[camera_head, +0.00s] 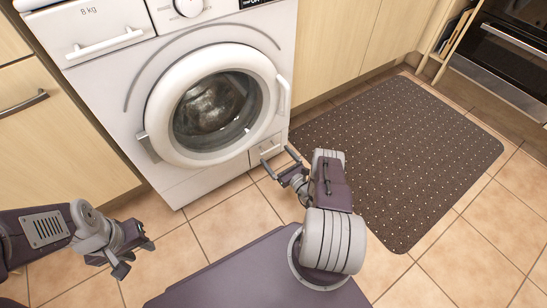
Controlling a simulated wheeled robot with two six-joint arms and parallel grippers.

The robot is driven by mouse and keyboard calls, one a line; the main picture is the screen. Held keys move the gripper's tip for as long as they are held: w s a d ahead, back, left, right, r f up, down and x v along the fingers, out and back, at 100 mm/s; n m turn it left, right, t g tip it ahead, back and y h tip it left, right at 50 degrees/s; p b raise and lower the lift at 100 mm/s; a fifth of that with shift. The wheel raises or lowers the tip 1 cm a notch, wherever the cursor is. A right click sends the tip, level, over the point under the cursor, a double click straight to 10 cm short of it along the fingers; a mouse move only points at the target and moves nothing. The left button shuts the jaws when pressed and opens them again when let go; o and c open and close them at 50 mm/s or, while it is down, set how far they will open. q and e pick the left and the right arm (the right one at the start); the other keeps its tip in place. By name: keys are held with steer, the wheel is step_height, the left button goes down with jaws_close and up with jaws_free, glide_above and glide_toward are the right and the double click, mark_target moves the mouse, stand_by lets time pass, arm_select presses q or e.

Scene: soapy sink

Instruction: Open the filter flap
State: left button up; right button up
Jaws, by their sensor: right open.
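The filter flap (264,146) is a small pale panel at the lower right of the white washing machine's (160,172) front. It looks shut, with a small dark line on it. My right gripper (278,160) is open and empty. Its two fingertips point toward the flap, just in front of it and slightly below it in the picture. I cannot tell whether they touch it. My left gripper (135,257) is at the lower left, over the tiles and well away from the flap. Its fingers look apart, with nothing between them.
The washer's round door (212,105) is shut, with its handle (284,95) on the right. Wooden cabinets (340,40) stand on both sides. A dark dotted mat (410,150) lies on the tiles to the right, near an oven (505,60). The tiles before the washer are clear.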

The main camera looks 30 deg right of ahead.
steer(key=shift+w+a+b, duration=0.1)
steer(key=shift+w+b, duration=0.3)
steer(key=shift+w, duration=0.9)
steer(key=c, duration=1.8)
steer(key=shift+s, duration=0.1)
